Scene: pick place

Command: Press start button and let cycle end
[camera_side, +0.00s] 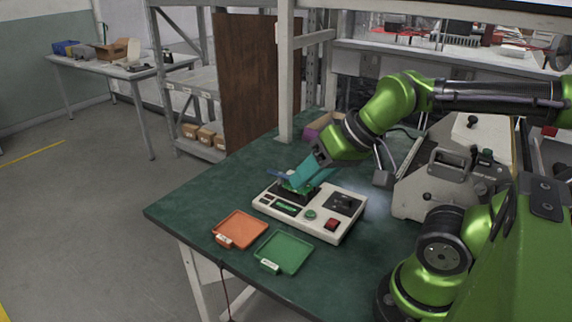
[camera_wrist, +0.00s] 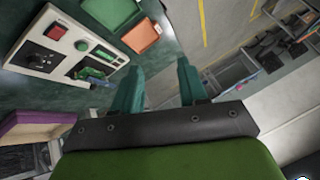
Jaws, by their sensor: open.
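A white test box (camera_side: 273,210) lies on the green table. On its top are a green round button (camera_side: 310,214), a red square switch (camera_side: 331,224), a dark knob panel (camera_side: 345,203) and a small display (camera_side: 286,206). A green circuit board (camera_wrist: 92,74) sits in the dark nest at the box's far left end; the side view partly hides it behind the fingers. My gripper (camera_side: 295,181) has teal fingers, above the nest end in the side view. In the wrist view it is open and empty (camera_wrist: 160,66), apart from the green button (camera_wrist: 81,45).
An orange tray (camera_side: 240,230) and a green tray (camera_side: 283,254) lie in front of the box, near the table edge; both look empty. A purple-sided bin (camera_side: 320,128) stands behind my gripper. A grey machine (camera_side: 437,180) stands to the right. The table's left part is clear.

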